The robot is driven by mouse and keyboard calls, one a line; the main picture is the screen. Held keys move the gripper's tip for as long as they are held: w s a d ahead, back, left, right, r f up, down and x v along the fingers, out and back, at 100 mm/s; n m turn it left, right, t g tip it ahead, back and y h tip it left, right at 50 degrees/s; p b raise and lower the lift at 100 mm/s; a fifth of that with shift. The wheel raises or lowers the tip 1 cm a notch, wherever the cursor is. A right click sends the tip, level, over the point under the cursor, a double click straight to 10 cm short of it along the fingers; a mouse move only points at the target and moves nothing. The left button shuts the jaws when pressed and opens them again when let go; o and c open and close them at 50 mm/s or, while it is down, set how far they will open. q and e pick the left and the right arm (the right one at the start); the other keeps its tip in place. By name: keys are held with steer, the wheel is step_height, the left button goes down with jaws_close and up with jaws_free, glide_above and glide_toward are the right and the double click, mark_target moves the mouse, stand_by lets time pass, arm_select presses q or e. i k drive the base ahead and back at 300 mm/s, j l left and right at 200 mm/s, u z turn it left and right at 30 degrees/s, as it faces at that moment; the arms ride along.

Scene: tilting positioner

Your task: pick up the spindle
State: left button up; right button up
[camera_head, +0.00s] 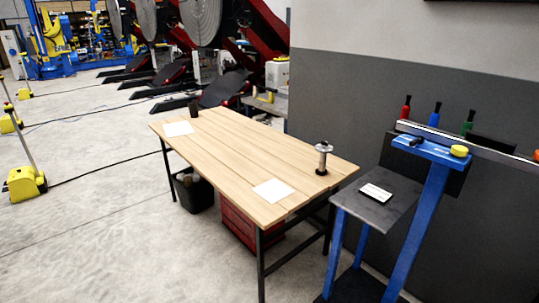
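The spindle (323,157) appears to be the upright metal piece with a wider top and a dark round base. It stands on the wooden table (235,150), near the right edge of the tabletop. Nothing touches it apart from the table under it. Neither of my grippers shows in the head view.
White sheets lie on the table at its near end (273,190) and far end (178,129), beside a dark cup (193,109). A blue stand (419,205) with a grey shelf is right of the table. A black bin (193,190) sits below.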

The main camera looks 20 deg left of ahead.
mark_target(321, 171)
steer(key=u, duration=0.1)
steer(key=i+u, duration=0.2)
steer(key=i, duration=0.25)
steer(key=i+l+u, duration=0.15)
steer(key=i, duration=0.25)
steer(key=i+l+u, duration=0.2)
steer(key=i, duration=0.25)
steer(key=i+l+u, duration=0.15)
steer(key=i, duration=0.25)
steer(key=i+l, duration=0.15)
steer(key=i, duration=0.4)
steer(key=i+u, duration=0.05)
